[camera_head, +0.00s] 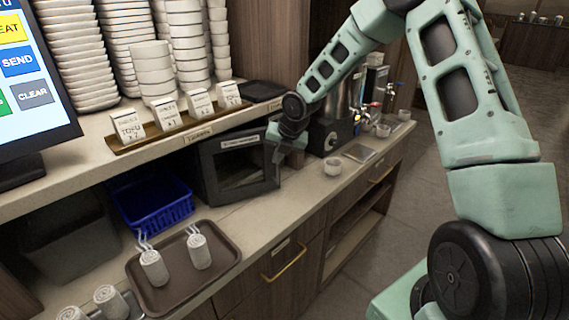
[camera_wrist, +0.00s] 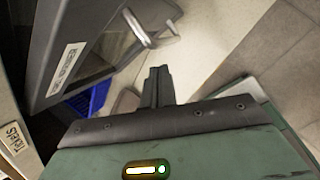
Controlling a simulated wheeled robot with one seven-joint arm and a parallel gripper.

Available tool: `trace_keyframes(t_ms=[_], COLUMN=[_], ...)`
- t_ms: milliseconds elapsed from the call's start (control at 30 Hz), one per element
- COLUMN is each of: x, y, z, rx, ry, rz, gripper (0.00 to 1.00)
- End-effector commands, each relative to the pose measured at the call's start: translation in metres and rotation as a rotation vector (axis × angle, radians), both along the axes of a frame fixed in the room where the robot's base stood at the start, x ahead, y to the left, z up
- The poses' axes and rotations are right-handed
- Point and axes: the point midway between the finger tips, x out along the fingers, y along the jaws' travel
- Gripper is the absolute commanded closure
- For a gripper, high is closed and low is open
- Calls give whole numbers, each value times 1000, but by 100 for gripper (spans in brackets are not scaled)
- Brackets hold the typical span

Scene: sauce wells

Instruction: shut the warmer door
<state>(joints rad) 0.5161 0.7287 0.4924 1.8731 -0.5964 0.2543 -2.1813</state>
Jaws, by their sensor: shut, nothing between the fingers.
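The warmer (camera_head: 205,172) is a dark box on the counter under the shelf. Its door (camera_head: 266,184) has a dark frame, a window and a pale label. In the wrist view the door (camera_wrist: 47,45) fills the upper left, with a silver handle (camera_wrist: 137,28) standing out from it. I cannot tell how far ajar the door is. My gripper (camera_head: 277,154) is by the warmer's upper right side. Its fingers show shut and empty in the wrist view (camera_wrist: 157,75), apart from the handle in the picture. Whether my gripper touches the door is unclear.
Label blocks (camera_head: 165,113) and stacked bowls stand on the shelf above. A white bowl (camera_head: 332,166) and a drink machine stand to the right.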

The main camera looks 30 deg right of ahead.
Motion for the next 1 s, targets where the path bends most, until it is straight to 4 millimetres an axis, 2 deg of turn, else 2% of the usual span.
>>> trace_keyframes(t_ms=[33, 100, 267, 400, 567, 700, 900, 1000], x=[-2, -1, -4, -11, -28, -51, -84, -93], y=[10, 22, 39, 39, 27, 8, -16, -22], z=[-23, -40, -67, -81, -88, -87, -74, -68], rx=[86, 225, 563, 873, 1244, 1578, 1955, 2059], ry=[-30, -81, -179, -250, -328, -394, -460, -474], rz=[-95, -249, -604, -901, -1196, -1389, -1497, -1504], gripper=[100, 100, 100, 100, 100, 100, 100, 100])
